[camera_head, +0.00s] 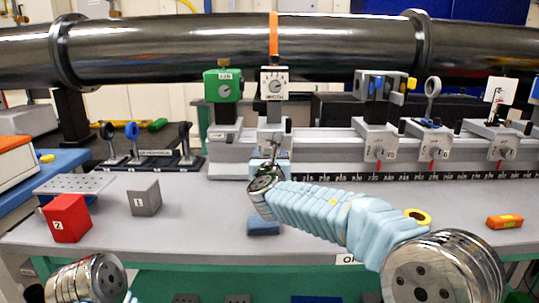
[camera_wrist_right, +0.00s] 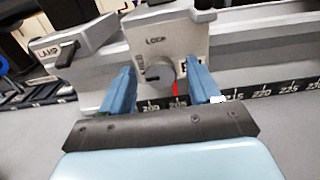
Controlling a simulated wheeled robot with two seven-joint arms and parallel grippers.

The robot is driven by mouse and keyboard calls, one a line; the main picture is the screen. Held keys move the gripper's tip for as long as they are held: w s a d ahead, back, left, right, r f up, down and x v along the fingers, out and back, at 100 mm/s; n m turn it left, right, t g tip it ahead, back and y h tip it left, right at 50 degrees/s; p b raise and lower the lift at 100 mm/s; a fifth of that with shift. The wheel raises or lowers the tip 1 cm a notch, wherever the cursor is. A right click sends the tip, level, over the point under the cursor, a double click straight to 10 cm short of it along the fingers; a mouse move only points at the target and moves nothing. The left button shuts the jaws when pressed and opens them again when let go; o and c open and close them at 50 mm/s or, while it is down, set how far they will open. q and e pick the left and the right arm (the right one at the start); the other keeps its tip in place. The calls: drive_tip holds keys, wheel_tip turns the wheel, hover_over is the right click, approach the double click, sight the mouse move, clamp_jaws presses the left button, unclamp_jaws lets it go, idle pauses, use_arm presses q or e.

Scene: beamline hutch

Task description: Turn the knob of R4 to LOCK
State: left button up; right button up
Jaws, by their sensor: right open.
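In the right wrist view a round grey knob (camera_wrist_right: 159,74) sits on the pale front plate of a rail carriage (camera_wrist_right: 195,42). LOCK is printed above the knob, and other lettering to its left and right is partly hidden or unreadable. I cannot read R4 for certain. My right gripper (camera_wrist_right: 162,88) is open, with one blue finger on each side of the knob; contact is not visible. In the head view the right gripper (camera_head: 272,165) is at the rail's left part, hiding that carriage's front. My left gripper is out of view.
Other carriages with knobs (camera_head: 380,152) (camera_head: 503,152) stand farther right on the rail. A red block (camera_head: 67,218), a grey block (camera_head: 145,198), a blue block (camera_head: 264,227) and an orange object (camera_head: 504,221) lie on the bench. A dark pipe (camera_head: 170,48) runs behind.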

drive_tip(key=shift+c, duration=0.2)
drive_tip(key=c, duration=1)
use_arm(q)
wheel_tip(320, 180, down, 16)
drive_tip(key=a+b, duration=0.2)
drive_tip(key=b, duration=1.4)
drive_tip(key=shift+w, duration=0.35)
use_arm(e)
drive_tip(key=shift+d+f+m, duration=0.1)
drive_tip(key=shift+f+m, duration=0.05)
drive_tip(key=shift+m, duration=4.3)
drive_tip(key=shift+d+f+m, duration=0.1)
drive_tip(key=shift+m, duration=4.35)
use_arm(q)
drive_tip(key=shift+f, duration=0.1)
use_arm(e)
drive_tip(key=o, duration=1)
drive_tip(key=shift+o, duration=0.2)
